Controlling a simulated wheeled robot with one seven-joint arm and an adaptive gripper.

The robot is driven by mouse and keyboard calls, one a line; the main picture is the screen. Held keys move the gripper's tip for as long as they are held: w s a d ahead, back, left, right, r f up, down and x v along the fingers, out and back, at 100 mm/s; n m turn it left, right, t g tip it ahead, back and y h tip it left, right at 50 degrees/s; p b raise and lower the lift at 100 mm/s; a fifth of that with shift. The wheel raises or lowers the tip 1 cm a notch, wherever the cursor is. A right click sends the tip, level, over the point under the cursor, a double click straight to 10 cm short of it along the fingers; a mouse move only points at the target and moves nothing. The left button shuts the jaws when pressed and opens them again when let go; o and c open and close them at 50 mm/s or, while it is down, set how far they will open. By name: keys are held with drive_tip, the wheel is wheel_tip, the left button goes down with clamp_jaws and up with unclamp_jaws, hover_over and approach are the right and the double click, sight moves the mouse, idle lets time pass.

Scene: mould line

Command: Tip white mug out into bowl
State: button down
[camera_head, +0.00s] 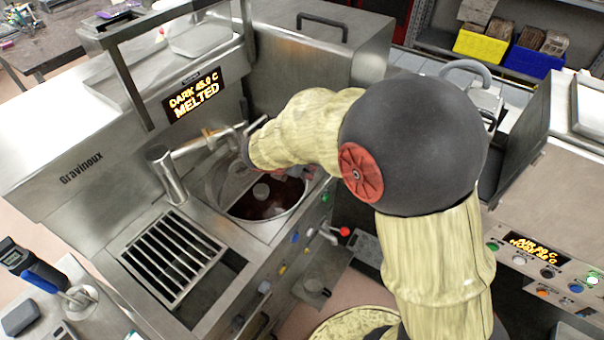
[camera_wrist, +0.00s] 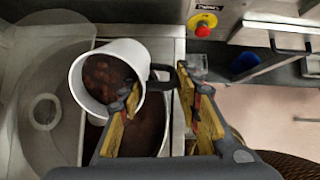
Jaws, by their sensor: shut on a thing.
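The white mug (camera_wrist: 77,82) shows in the wrist view, tilted, with its open mouth turned toward the camera and brown lumpy contents inside. My gripper (camera_wrist: 160,82) is shut on the mug's dark handle (camera_wrist: 160,72), with a yellow-padded finger on each side. The mug is above the bowl (camera_head: 231,213), a round steel vessel holding dark brown, glossy melt. That melt (camera_wrist: 148,135) also shows below the mug in the wrist view. In the head view my arm covers most of the gripper, and I cannot make out the mug clearly there.
A spout pipe (camera_head: 198,142) reaches over the bowl's left side. A slatted grate (camera_head: 167,255) lies in front of it. A clear round cover (camera_wrist: 40,110) stands left of the mug. A red emergency button (camera_wrist: 202,29) is on the panel behind.

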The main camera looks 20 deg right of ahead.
drive_tip(key=shift+s+a+r+t+h+b, duration=0.1)
drive_tip(key=shift+r+t+h+b, duration=0.3)
drive_tip(key=shift+b, duration=1.75)
drive_tip(key=shift+a+f+t+h+b, duration=0.15)
drive_tip(key=shift+h+b, duration=0.45)
drive_tip(key=shift+b, duration=1.5)
drive_tip(key=t+h+b, duration=0.1)
drive_tip(key=b, duration=0.1)
drive_tip(key=shift+r+b, duration=0.25)
drive_tip(key=shift+b, duration=0.05)
drive_tip(key=shift+s+a+r+t+h+b, duration=0.2)
drive_tip(key=shift+a+r+t+h+b, duration=0.15)
drive_tip(key=shift+t+h+b, duration=0.8)
drive_tip(key=shift+s+a+r+t+h+b, duration=0.3)
drive_tip(key=shift+h+b, duration=0.55)
drive_tip(key=shift+b, duration=0.95)
drive_tip(key=shift+s+a+r+t+h+b, duration=0.2)
drive_tip(key=shift+r+t+h+b, duration=0.2)
drive_tip(key=shift+t+h+b, duration=0.75)
drive_tip(key=shift+w+g, duration=0.1)
drive_tip(key=shift+g, duration=0.35)
